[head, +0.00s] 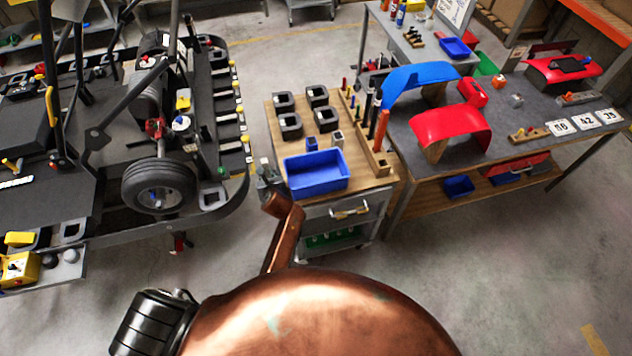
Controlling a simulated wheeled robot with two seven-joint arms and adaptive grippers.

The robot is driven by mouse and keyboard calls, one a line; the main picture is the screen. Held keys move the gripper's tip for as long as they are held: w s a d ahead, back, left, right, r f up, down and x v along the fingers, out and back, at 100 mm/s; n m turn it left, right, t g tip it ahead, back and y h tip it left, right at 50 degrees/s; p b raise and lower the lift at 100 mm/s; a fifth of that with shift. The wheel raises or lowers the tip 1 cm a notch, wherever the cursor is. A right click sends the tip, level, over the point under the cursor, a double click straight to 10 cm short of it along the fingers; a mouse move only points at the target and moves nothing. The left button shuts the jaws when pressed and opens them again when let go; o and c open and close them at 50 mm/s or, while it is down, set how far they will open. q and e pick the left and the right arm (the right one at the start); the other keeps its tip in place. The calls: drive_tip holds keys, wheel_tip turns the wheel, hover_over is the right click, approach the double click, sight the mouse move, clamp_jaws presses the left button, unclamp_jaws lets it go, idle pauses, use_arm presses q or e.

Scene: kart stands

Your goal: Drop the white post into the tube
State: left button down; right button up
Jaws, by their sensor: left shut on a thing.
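My left gripper (266,172) is at the left edge of the wooden-topped cart, beside the blue bin. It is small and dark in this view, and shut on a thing. A small pale piece (264,160) shows at its tip; it may be the white post, but it is too small to tell. A grey square tube (337,139) stands upright on the cart behind the blue bin, with a short blue block (311,143) to its left. I cannot tell for sure which tube the task means. My right gripper is out of view.
The blue bin (317,186) sits at the front of the cart top (375,186). Several black square blocks (290,124) stand behind it. The kart frame with a wheel (159,186) is at left. A workbench (405,140) with red and blue fenders is at right.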

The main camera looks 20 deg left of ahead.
use_arm(q)
drive_tip(key=shift+r, duration=0.1)
drive_tip(key=c, duration=1.7)
unclamp_jaws()
drive_tip(key=v, duration=1.2)
drive_tip(key=shift+w, duration=0.1)
